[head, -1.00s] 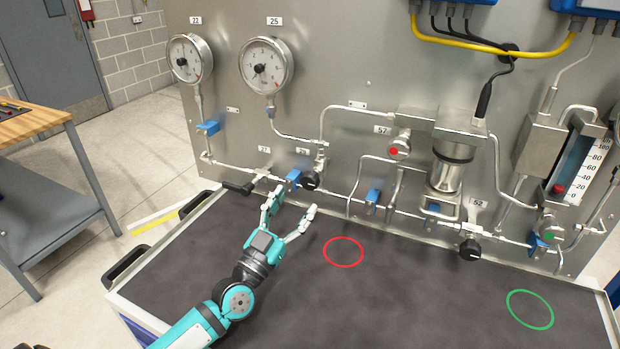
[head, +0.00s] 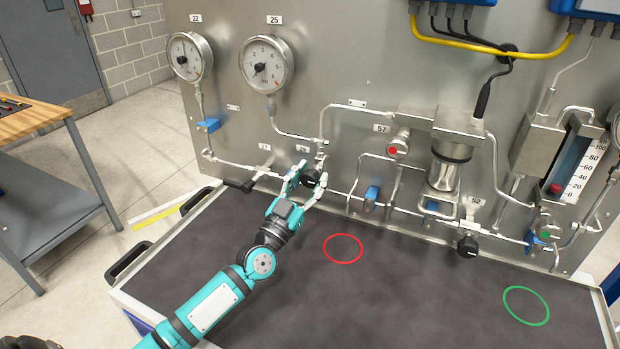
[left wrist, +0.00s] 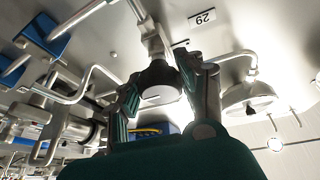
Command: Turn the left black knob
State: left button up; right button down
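The left black knob (head: 311,177) sits on the pipe low on the panel, below the left gauges. My left gripper (head: 309,181) is open, with one finger on each side of this knob. In the left wrist view, the round black knob (left wrist: 160,84) with a pale line on its face shows between the two spread fingers (left wrist: 160,82). Whether the fingers touch it cannot be told. A second black knob (head: 468,247) is farther right, beside the label 52. My right gripper is not in view.
Two gauges (head: 266,65) and pipes are above. The dark tabletop (head: 260,310) below is clear, with red and green rings on it.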

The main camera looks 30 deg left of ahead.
pick_arm(q)
jog(key=c, duration=0.6)
jog(key=shift+n+y, duration=0.4)
jog(key=shift+n, duration=0.1)
jog(key=n+y+p, duration=0.1)
jog(key=n+y, duration=0.1)
jog(key=n, duration=0.1)
jog(key=n+y+p, duration=0.2)
jog(key=n, duration=0.2)
jog(key=shift+r+p, duration=0.1)
jog(key=shift+p, duration=0.2)
jog(key=n+y+p, duration=0.2)
jog(key=n, duration=0.2)
jog(key=shift+n+g, duration=0.3)
jog(key=shift+g, duration=0.1)
jog(key=shift+n+g+y+p, duration=0.4)
jog(key=shift+n+y+p, duration=0.3)
jog(key=shift+n, duration=1)
